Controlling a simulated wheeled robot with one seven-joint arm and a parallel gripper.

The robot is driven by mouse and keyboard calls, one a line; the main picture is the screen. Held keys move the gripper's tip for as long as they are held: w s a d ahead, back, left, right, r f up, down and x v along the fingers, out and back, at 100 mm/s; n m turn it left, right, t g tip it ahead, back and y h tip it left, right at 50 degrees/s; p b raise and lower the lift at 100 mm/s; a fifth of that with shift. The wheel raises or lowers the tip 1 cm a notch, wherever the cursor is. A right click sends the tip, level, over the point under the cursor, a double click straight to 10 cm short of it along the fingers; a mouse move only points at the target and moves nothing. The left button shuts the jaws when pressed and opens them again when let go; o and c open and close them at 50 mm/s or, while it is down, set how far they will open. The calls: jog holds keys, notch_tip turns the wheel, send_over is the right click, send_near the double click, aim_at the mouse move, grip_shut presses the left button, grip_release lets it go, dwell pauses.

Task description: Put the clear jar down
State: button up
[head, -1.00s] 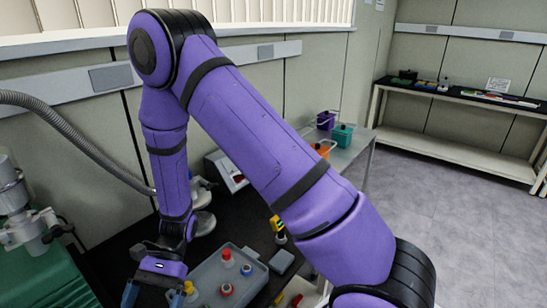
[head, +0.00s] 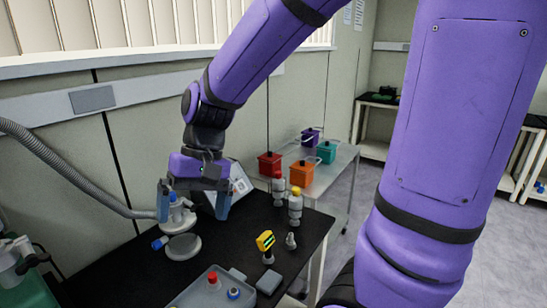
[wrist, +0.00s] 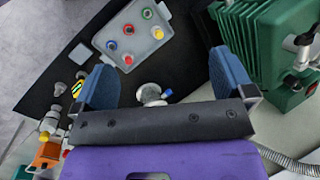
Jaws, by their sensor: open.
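My gripper (head: 193,207) is open, pointing down over the black bench, its two blue fingers wide apart. In the wrist view my gripper (wrist: 162,72) has nothing pinched between its fingers. A pale round-based piece (head: 182,247) with a narrower upper part stands below and between the fingers; a blue-ended part sticks out at its side. It also shows in the wrist view (wrist: 150,91), between the fingers. I cannot tell whether this is the clear jar or an instrument stand, and no other clear jar is certain. The grey tray (head: 183,301) holds several colour-capped vessels.
A yellow-and-black device (head: 265,241), a small grey block (head: 269,281) and two capped bottles (head: 295,207) stand to the right on the bench. Coloured bins (head: 301,174) stand on a side table. A grey hose (head: 75,173) runs at left. A green machine (wrist: 262,50) shows in the wrist view.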

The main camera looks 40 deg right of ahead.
jog(key=s+d+r+n+t+h, duration=0.1)
jog(key=s+d+r+t+h, duration=0.3)
jog(key=s+d+r, duration=0.5)
jog(key=d+t, duration=0.1)
jog(key=t, duration=0.1)
jog(key=shift+d+r+n+t, duration=0.2)
jog(key=shift+r+n+t, duration=0.1)
jog(key=shift+n+t, duration=0.1)
jog(key=shift+s, duration=0.1)
